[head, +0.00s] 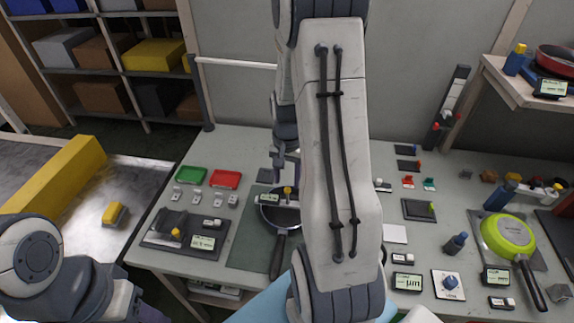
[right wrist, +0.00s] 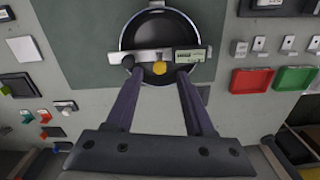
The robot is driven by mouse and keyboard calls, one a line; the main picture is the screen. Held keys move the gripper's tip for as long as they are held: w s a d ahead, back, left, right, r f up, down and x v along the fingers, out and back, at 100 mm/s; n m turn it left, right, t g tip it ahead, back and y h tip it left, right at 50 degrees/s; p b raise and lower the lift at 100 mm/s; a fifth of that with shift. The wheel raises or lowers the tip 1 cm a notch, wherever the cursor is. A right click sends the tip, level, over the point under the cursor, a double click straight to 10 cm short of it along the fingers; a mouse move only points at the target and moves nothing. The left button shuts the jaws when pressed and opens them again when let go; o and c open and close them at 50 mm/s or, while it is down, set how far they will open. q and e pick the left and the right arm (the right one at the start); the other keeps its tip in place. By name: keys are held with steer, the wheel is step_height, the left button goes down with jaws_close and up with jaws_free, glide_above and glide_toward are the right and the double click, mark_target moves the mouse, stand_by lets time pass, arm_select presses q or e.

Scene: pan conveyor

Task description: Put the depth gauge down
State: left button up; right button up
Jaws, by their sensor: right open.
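The depth gauge (head: 272,198) lies across the rim of a dark frying pan (head: 281,216) on the table. In the right wrist view the gauge (right wrist: 146,57) is a light bar with a yellow knob (right wrist: 159,68) and a small display (right wrist: 187,57), spanning the pan (right wrist: 157,32). My right gripper (head: 284,176) is above the pan, partly hidden by my arm. In the right wrist view the open fingers (right wrist: 158,77) stand on either side of the knob, with gaps between. My left arm is at the lower left; its gripper is out of view.
The pan rests on a dark green mat (head: 247,242). A green tray (head: 191,175) and a red tray (head: 226,179) lie left of it. A dark base with a display (head: 203,243) is at the front left. A green pan (head: 508,236) and small gauges occupy the right side.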

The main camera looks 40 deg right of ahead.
step_height(320, 180, up, 6)
steer(key=shift+r, duration=0.2)
steer(key=s+a+r+n, duration=0.15)
steer(key=a+n, duration=0.25)
steer(key=a, duration=0.6)
steer(key=s+a+r+n, duration=0.1)
steer(key=a+r+n, duration=0.3)
steer(key=a, duration=0.6)
steer(key=s+a+n+y, duration=0.1)
steer(key=s+a+n, duration=1)
steer(key=s, duration=0.2)
steer(key=shift+s, duration=0.4)
